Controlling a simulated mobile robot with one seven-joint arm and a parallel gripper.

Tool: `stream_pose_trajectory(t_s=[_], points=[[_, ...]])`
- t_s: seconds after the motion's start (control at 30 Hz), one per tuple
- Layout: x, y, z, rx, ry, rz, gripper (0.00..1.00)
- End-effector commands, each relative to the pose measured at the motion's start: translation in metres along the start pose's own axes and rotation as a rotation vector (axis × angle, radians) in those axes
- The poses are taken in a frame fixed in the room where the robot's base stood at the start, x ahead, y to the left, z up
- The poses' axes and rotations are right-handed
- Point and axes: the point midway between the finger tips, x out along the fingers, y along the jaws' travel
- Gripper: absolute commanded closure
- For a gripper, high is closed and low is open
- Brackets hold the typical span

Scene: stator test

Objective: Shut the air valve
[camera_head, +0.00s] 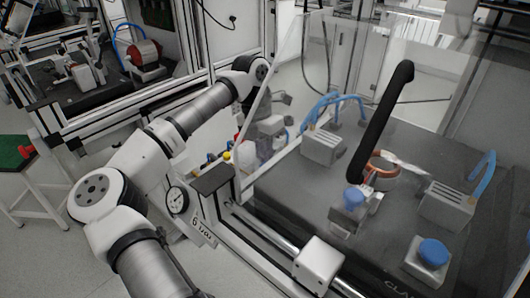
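A round pressure gauge (177,201) with a white dial hangs at the front left corner of the test stand, beside a tilted white label (201,232). Small blue, yellow and red fittings (226,156) sit just above and behind it. I cannot tell which part is the air valve or how its handle is turned. My arm reaches from the bottom left up and over to the right. My gripper (268,128) seems to be behind the clear panel, beyond those fittings. Its fingers are too small and unclear to tell open from shut.
The clear guard panel with a black handle (384,122) covers much of the right side. Behind it a dark bed (300,192) carries grey clamps, blue hoses and a copper-coloured stator (384,168). A green-topped table (12,151) stands at the far left.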

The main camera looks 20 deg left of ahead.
Motion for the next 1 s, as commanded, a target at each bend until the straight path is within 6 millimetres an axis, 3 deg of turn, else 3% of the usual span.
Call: stream_pose_trajectory(t_s=[0.1, 0.53, 1.0], points=[[0.0, 0.0, 0.0, 0.0, 0.0, -0.001, 1.0], [-0.001, 0.003, -0.001, -0.071, -0.014, 0.001, 1.0], [-0.003, 0.017, -0.007, -0.453, -0.09, 0.002, 1.0]])
